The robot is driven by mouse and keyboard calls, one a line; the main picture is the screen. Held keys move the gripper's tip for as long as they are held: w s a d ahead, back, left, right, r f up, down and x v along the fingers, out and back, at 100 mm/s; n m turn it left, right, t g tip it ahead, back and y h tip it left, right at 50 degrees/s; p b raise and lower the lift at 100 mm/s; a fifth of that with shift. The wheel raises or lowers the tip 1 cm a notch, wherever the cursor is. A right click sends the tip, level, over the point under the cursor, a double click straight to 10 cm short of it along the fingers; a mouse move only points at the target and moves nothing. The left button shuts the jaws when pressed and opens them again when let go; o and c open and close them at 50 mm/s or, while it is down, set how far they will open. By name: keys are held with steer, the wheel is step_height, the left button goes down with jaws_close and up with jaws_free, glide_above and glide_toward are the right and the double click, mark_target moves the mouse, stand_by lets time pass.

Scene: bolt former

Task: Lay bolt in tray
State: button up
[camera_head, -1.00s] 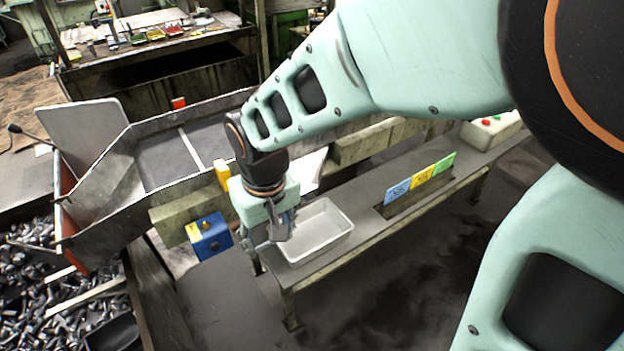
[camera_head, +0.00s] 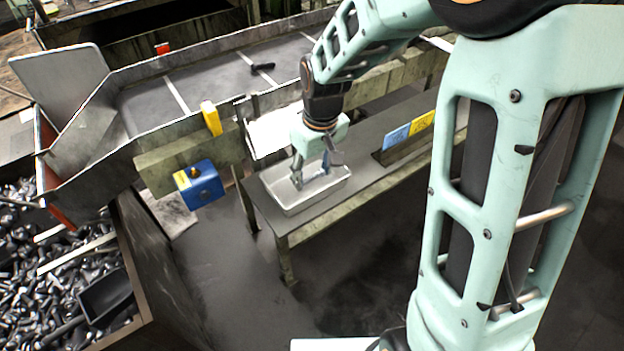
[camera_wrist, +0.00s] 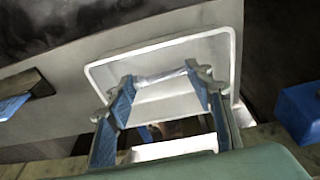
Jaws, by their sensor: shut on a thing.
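The white tray (camera_head: 284,205) sits on the near end of a grey bench. My gripper (camera_head: 312,180) points down over the tray, with its fingertips inside the tray's outline in the head view. In the wrist view my gripper (camera_wrist: 160,80) is shut on a shiny metal bolt (camera_wrist: 160,76), which lies crosswise between the two fingertips. The tray (camera_wrist: 160,45) shows behind the bolt, and no other bolt shows in it. The bolt's height above the tray floor is hard to tell. In the head view the bolt is not clear.
A dark bolt (camera_head: 262,67) lies on the conveyor (camera_head: 210,85) behind. Blue and yellow signs (camera_head: 408,130) stand on the bench (camera_head: 330,205) right of the tray. A blue box (camera_head: 198,185) is left of it. A bin of many bolts (camera_head: 50,270) is at far left.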

mark_target(311, 192)
steer(key=shift+f+b, duration=0.65)
steer(key=shift+f, duration=0.75)
steer(key=shift+f+b, duration=0.55)
steer(key=shift+f, duration=0.05)
steer(key=o, duration=1.3)
steer(key=shift+r+p, duration=0.55)
steer(key=shift+r, duration=0.05)
step_height(311, 192, up, 12)
steer(key=s, duration=0.1)
steer(key=shift+s+d+p, duration=0.3)
steer(key=shift+s+d, duration=0.05)
